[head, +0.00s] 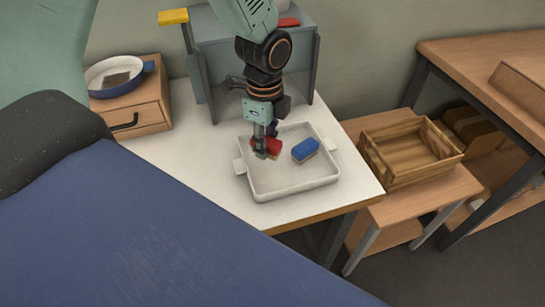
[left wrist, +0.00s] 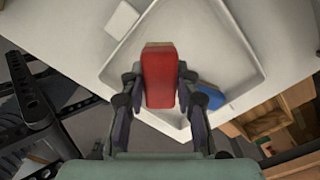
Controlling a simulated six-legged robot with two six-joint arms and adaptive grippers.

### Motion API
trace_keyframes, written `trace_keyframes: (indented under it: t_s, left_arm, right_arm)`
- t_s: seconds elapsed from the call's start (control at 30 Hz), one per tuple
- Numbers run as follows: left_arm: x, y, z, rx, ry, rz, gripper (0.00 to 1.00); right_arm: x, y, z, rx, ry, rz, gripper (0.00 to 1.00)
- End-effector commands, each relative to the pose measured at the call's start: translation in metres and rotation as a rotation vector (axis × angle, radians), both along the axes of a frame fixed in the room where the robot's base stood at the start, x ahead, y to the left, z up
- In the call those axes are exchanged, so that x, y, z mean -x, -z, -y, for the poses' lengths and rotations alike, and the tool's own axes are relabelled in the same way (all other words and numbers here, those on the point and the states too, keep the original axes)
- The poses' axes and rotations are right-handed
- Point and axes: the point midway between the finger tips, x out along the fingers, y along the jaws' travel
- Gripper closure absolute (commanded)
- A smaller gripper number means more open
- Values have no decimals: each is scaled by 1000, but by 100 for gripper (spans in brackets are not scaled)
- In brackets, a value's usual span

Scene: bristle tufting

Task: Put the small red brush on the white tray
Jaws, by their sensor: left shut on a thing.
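The small red brush (head: 274,146) is between the fingers of my left gripper (head: 262,150), over the left back part of the white tray (head: 295,190). In the left wrist view the red brush (left wrist: 160,75) fills the gap between the fingertips of my left gripper (left wrist: 158,84), which is shut on it. I cannot tell whether the brush touches the tray floor. A blue brush (head: 305,150) lies in the tray to the right of the red one; it also shows in the left wrist view (left wrist: 210,95). My right gripper is not in view.
A grey open-fronted cabinet (head: 205,80) stands behind the tray. A wooden drawer box (head: 140,115) with a blue-rimmed pan (head: 97,79) is at the left. A wooden crate (head: 400,175) stands on a lower table at the right. The tray's front half is clear.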

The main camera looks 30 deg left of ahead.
Motion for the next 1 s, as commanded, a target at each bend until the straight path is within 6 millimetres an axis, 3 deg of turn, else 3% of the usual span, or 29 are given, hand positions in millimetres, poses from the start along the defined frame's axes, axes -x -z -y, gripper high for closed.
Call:
trace_keyframes:
  t_s: [0.43,0.83,0.87,1.0]
  left_arm:
    - [-4,47,2,-1,4,0,100]
    - [-4,51,2,0,4,2,100]
    - [-4,51,2,0,4,2,69]
    - [-5,51,2,0,4,2,57]
  right_arm:
    - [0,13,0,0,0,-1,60]
    - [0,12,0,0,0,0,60]
    - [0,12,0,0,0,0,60]
    - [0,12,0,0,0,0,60]
